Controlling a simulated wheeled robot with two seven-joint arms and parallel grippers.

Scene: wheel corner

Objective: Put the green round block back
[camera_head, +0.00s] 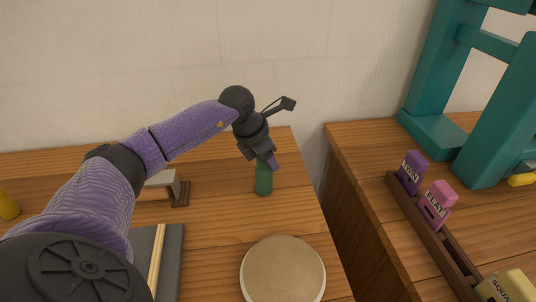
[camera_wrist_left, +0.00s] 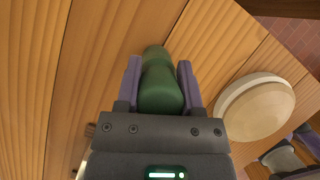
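The green round block (camera_head: 263,181) is upright near the back right of the left wooden table, just under my left gripper (camera_head: 265,158). In the left wrist view the green block (camera_wrist_left: 161,82) lies between the two purple fingers of my left gripper (camera_wrist_left: 160,78), one on each side, with little or no gap. The fingers look shut on it. Its lower end is at or close to the tabletop; I cannot tell if it touches. My right gripper is not seen.
A round tan disc with a white rim (camera_head: 283,270) is at the table's front right. A grey-topped wooden piece (camera_head: 166,183) and a yellow object (camera_head: 8,206) are further left. A second table holds a dark rack (camera_head: 432,238) with labelled blocks and a teal frame (camera_head: 432,130).

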